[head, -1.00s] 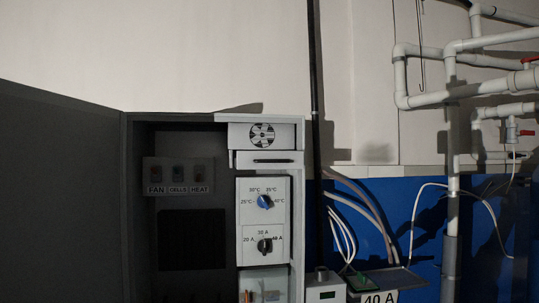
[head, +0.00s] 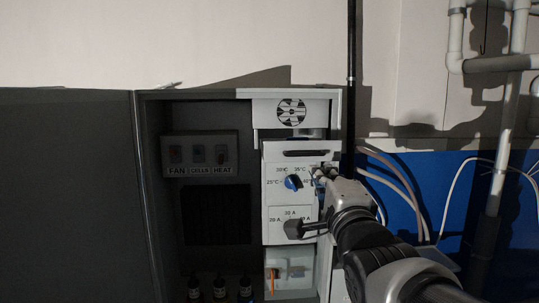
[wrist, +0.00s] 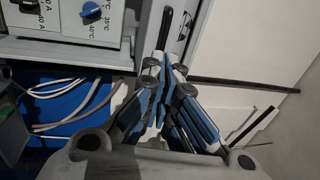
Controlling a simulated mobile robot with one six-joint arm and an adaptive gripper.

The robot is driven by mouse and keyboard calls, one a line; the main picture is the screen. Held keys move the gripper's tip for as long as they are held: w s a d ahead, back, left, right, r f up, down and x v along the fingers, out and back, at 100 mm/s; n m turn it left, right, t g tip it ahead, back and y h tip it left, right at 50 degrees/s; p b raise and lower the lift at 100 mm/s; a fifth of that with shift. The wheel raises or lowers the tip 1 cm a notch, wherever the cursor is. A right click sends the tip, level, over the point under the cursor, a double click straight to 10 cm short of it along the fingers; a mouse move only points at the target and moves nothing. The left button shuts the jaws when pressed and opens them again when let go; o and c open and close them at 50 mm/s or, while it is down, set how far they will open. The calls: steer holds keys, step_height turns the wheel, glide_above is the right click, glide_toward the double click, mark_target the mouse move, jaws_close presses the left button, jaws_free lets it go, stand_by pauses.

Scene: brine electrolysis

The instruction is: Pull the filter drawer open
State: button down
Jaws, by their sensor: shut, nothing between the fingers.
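The filter drawer (head: 275,153) is a white front with a dark slot handle (head: 305,153), below the fan grille (head: 291,112) at the cabinet's upper right. It stands out from the cabinet, with a grey strip showing above its front. In the wrist view the dark handle (wrist: 165,28) is just beyond my fingertips. My gripper (head: 322,172) is shut and empty, below and right of the handle, in front of the dial panel's right side. It also shows in the wrist view (wrist: 164,68). I cannot tell whether a fingertip touches the drawer.
The blue temperature knob (head: 293,182) and the black current knob (head: 293,229) are close left of my gripper and arm. The cabinet door (head: 65,195) is open at left. Cables (head: 400,190) and pipes (head: 456,40) are at right.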

mark_target(311, 155)
steer(key=w+p, duration=0.1)
steer(key=w, duration=0.1)
steer(key=w+r, duration=0.1)
steer(key=w, duration=0.2)
steer(key=shift+w+r+p, duration=0.15)
steer(key=shift+w+p, duration=0.15)
steer(key=shift+p, duration=0.1)
steer(key=shift+w, duration=0.4)
